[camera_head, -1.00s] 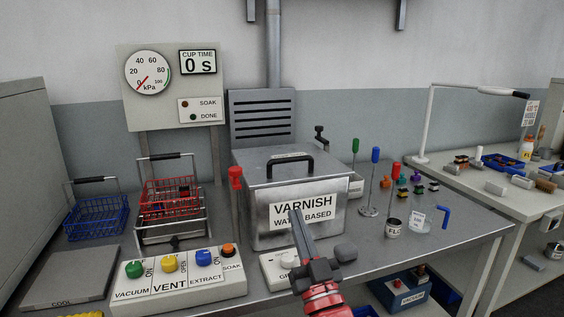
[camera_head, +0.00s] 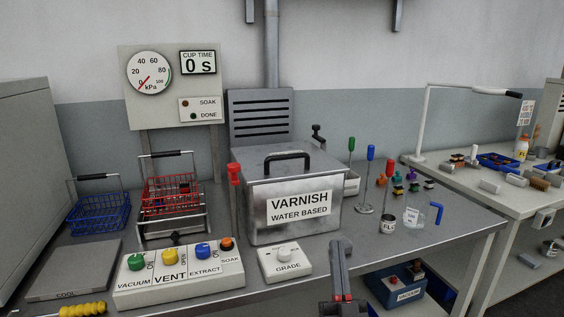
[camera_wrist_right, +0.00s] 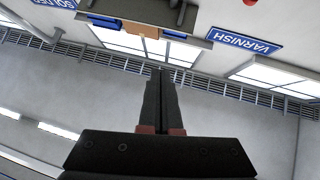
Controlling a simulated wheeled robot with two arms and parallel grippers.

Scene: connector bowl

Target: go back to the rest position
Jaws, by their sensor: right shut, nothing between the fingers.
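My right gripper (camera_head: 341,270) is at the bottom of the head view, in front of the bench's front edge and to the right of the grade dial box. Its fingers point upward, are closed together and hold nothing. In the right wrist view the shut fingers (camera_wrist_right: 160,90) point toward the ceiling, with no object between them. My left gripper does not show in either view.
A steel varnish tank (camera_head: 292,205) stands mid-bench. A control box (camera_head: 180,278), the grade box (camera_head: 284,262), a red basket (camera_head: 172,195) and a blue basket (camera_head: 98,213) are left of my right gripper. A vacuum unit (camera_head: 398,285) sits below, right.

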